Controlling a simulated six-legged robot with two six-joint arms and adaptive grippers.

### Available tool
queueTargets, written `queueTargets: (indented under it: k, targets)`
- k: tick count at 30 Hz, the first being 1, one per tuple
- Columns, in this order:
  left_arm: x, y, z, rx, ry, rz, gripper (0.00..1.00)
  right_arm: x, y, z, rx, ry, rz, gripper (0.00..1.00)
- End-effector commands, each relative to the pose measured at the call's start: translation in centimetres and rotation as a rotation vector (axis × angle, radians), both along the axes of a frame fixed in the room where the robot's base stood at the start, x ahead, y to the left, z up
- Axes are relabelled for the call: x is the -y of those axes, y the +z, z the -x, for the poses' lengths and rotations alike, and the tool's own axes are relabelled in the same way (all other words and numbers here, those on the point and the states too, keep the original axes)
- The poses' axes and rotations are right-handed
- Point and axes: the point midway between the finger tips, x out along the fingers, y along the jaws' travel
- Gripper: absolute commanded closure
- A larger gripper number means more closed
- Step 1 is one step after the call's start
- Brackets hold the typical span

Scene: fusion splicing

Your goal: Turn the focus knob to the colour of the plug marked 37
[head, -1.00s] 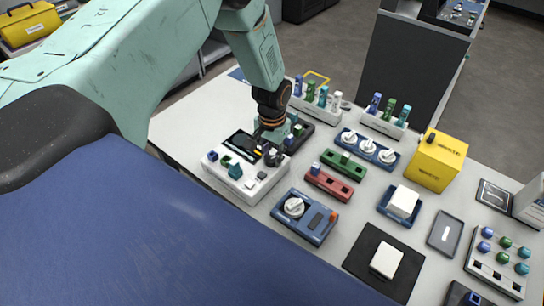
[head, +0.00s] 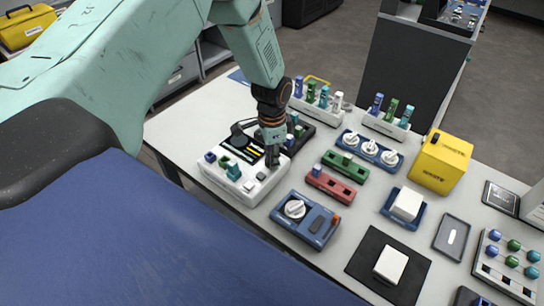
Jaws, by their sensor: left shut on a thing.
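My left gripper (head: 272,158) points down at the right part of the white device (head: 232,185). It is shut on a small dark knob there, which its fingers mostly hide. I cannot see which colour the knob points to. The device has a dark screen and blue, green and teal blocks (head: 234,172) on its front left. Two racks at the back hold upright plugs: one has a blue plug (head: 298,87), a green plug (head: 311,92), a teal plug (head: 324,97) and a white plug (head: 337,102). Their numbers are too small to read. My right gripper is out of view.
A blue unit with a white dial (head: 295,209) stands close to the right of the device. Red (head: 330,188) and green (head: 345,165) trays, a blue three-dial block (head: 369,149) and a yellow box (head: 442,162) are further right. The table's left corner is clear.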

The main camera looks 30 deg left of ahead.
Motion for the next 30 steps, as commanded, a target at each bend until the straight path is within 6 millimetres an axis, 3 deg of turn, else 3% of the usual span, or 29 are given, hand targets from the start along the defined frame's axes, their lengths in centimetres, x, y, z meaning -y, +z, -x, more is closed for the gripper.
queueTargets:
  k: [16, 17, 24, 30]
  targets:
    - [-0.03, 0.17, -0.15, 0.004, -0.021, 0.000, 1.00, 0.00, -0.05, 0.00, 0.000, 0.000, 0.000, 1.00]
    - [-0.03, 0.17, -0.15, 0.004, -0.021, 0.000, 0.67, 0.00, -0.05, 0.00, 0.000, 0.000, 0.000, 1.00]
    - [-0.01, 0.09, -0.08, 0.003, -0.021, 0.000, 0.47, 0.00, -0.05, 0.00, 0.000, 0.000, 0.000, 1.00]
    - [0.00, 0.05, -0.04, 0.001, -0.021, 0.000, 0.47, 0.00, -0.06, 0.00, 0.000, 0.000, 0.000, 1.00]
